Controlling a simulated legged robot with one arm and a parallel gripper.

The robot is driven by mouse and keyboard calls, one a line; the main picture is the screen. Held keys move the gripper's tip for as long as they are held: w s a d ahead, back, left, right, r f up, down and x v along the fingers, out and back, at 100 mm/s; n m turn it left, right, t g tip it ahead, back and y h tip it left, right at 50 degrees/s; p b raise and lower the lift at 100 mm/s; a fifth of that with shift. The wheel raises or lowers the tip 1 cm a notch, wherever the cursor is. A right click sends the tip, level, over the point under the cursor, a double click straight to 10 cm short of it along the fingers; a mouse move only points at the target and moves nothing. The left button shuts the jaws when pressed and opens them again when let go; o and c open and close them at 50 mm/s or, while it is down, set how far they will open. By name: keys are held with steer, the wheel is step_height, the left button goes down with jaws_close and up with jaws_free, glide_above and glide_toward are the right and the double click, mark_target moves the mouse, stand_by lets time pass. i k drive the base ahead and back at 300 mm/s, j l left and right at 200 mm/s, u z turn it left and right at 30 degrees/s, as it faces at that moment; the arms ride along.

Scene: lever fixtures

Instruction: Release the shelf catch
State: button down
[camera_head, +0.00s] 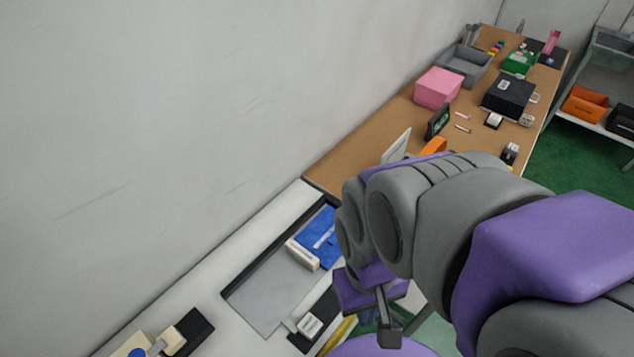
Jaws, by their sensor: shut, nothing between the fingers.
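No part is clearly marked as the shelf catch. Several small fixtures sit on the white ledge along the wall. A white block on a dark plate (310,325) is beside a grey panel (262,290). A blue piece with a cream bar (302,254) lies at the panel's far end. A cream fixture with a blue dot (140,349) and a black block is at the bottom left, partly cut off. My gripper (389,335) is shut and empty, pointing down to the right of the white block and appearing apart from it. My arm hides the area to its right.
A brown table (350,150) runs along the wall beyond the ledge. It holds a pink box (438,88), a black box (508,96), a grey tray (463,65) and small items. A shelf with an orange bin (584,104) stands at the far right, with green floor between.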

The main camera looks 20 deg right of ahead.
mark_target(310, 326)
steer(key=k+j+u, duration=0.1)
steer(key=k+j, duration=0.2)
steer(key=k, duration=0.15)
steer(key=k+l+z, duration=0.1)
steer(key=k+l, duration=0.25)
